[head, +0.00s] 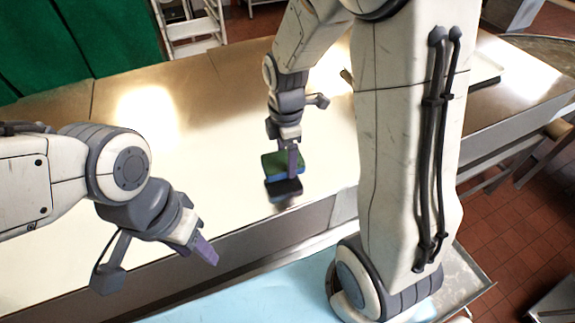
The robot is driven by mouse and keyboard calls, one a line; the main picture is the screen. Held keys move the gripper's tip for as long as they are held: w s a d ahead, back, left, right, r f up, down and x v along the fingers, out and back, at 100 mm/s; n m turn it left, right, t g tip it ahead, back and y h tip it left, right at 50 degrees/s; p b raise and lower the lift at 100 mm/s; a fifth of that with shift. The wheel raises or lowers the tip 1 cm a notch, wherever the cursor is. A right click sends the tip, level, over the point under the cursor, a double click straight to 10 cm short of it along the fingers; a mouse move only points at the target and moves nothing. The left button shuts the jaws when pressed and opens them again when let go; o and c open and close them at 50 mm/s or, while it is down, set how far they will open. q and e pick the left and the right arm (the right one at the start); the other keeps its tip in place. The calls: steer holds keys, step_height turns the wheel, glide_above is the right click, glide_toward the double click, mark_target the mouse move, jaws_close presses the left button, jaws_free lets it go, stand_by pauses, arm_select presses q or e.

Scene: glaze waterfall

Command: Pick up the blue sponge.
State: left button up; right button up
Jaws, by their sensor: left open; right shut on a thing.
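The blue sponge (272,170), with a green top layer, is at my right gripper (291,160), near the front edge of the metal table. My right gripper points down and is shut on this sponge; one purple finger shows in front of it. A dark-topped block (284,188) with a bluish edge shows just below it; I cannot tell whether the two touch. My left gripper (197,246) is open and empty, in front of the table edge at lower left, well apart from the sponge.
The metal table (190,105) is mostly bare to the left of the sponge. A light blue surface (235,306) lies lower in front of it. A tray (486,68) is at the right end.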

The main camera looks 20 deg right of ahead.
steer(key=s+d+r+b, duration=0.3)
steer(key=s+d+r, duration=0.2)
steer(key=s, duration=0.5)
step_height(320, 180, up, 3)
steer(key=shift+s+f, duration=0.15)
steer(key=shift+s, duration=0.1)
steer(key=shift+d, duration=0.1)
